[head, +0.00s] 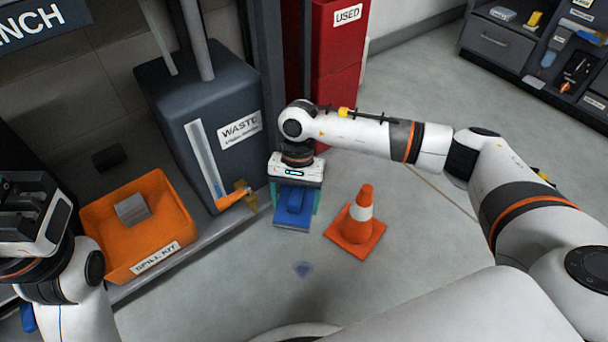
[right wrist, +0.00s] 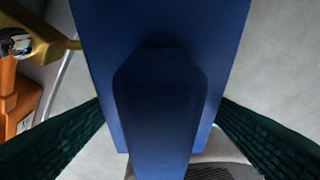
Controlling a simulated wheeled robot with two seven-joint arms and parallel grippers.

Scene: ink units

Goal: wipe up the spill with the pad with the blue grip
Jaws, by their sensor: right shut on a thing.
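My right gripper (head: 295,206) is shut on the pad with the blue grip (head: 291,217) and holds it above the floor, in front of the waste bin. In the right wrist view the raised blue grip (right wrist: 160,115) lies between the two green fingers, with the flat blue pad behind it. The pad's underside is hidden.
A dark waste bin (head: 190,130) and an orange spill kit tray (head: 100,240) with a grey block (head: 132,208) are left. A red cabinet (head: 338,75) stands behind. Floor around the spill looks clear.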

